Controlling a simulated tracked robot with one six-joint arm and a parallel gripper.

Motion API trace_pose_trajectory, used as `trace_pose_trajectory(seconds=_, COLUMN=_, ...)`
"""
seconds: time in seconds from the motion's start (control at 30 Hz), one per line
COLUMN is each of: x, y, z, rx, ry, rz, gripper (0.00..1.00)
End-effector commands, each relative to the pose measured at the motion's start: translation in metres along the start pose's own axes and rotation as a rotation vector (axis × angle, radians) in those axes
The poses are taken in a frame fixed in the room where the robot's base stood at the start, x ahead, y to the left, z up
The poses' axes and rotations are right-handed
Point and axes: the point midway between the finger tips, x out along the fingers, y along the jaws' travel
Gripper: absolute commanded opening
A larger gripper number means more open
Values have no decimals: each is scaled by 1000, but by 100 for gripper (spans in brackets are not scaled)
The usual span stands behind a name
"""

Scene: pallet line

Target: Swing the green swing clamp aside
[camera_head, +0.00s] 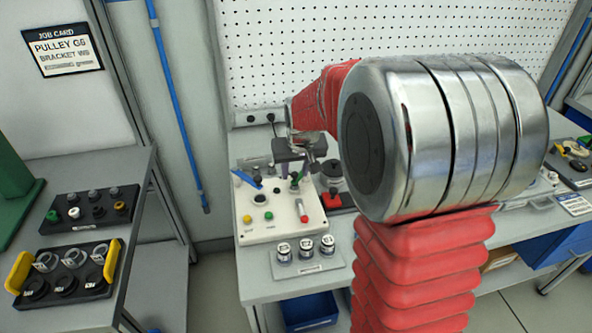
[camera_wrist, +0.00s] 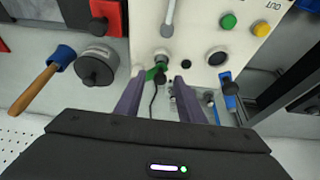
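The green swing clamp (camera_wrist: 155,73) is a small green piece with a dark knob, at the edge of the white panel box (camera_wrist: 200,35) in the wrist view. In the head view only a bit of the green clamp (camera_head: 294,180) shows below my gripper (camera_head: 300,165), which hides much of it. In the wrist view my gripper (camera_wrist: 160,84) has its two purple-grey fingers apart, with the clamp near their tips and a little towards the left finger. I cannot tell whether they touch it.
A grey lidded pot (camera_wrist: 97,65) and a wooden-handled tool (camera_wrist: 40,85) lie left of the clamp in the wrist view. A blue lever (camera_wrist: 229,92) is close on the right. In the head view, small jars (camera_head: 305,248) stand in front of the panel box.

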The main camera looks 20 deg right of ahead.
Motion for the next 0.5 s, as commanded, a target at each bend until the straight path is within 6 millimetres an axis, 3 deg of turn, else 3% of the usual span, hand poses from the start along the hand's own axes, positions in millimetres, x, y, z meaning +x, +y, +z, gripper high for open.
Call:
trace_pose_trajectory(seconds=0.2, x=0, y=0, z=0, rx=0, ry=0, rz=0, gripper=34)
trace_pose_trajectory(seconds=0.5, x=0, y=0, z=0, rx=-1, ry=0, rz=0, gripper=13)
